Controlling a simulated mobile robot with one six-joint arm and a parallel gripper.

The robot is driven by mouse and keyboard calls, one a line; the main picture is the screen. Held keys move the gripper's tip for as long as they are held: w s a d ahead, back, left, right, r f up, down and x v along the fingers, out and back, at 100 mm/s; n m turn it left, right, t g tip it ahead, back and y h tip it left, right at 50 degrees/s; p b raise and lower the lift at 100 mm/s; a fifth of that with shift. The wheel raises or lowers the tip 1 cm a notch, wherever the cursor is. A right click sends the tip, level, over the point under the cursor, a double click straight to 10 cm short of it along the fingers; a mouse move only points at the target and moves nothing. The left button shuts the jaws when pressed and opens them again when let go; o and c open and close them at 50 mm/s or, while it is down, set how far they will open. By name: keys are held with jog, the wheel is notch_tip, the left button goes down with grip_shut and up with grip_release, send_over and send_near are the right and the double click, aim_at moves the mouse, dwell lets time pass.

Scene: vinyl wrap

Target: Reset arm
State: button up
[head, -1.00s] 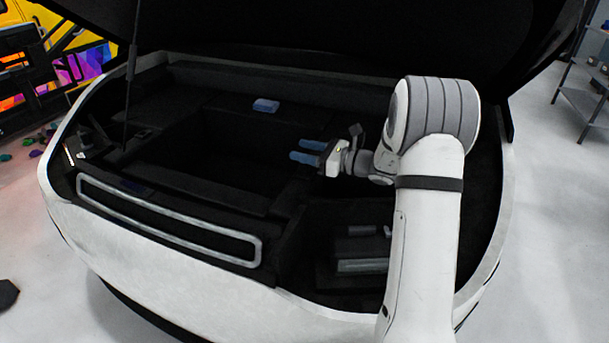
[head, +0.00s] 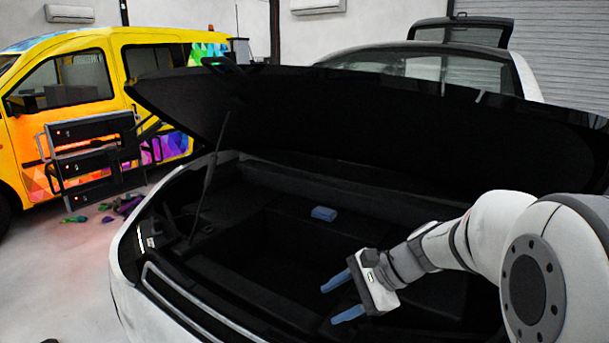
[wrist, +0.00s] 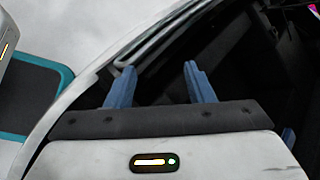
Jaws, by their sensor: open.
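My gripper (head: 339,298) is open and empty, its two blue fingers apart. In the head view it hangs over the right part of the open trunk of a white car (head: 128,275). The wrist view shows the spread fingers (wrist: 158,83) with nothing between them, above the car's pale rim and dark trunk interior. A small blue block (head: 324,214) lies on the dark ledge in the trunk, behind and left of my gripper and apart from it.
The raised black lid (head: 370,110) hangs over the trunk, with a thin strut (head: 212,175) at its left. A yellow van (head: 65,95) and a dark rack (head: 95,150) stand at left. Small coloured pieces (head: 115,207) lie on the floor there.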

jog(key=s+d+r+n+h+p, duration=0.2)
jog(key=s+d+n+h+p, duration=0.1)
jog(key=s+n, duration=0.3)
jog(key=s+d+r+n+t+h+p, duration=0.1)
jog(key=s+d+r+n+h+p, duration=0.1)
jog(key=s+d+n+h, duration=0.3)
jog(key=s+n+h+p, duration=0.1)
jog(key=s, duration=0.3)
jog(key=shift+s+r, duration=0.25)
jog(key=shift+s, duration=0.05)
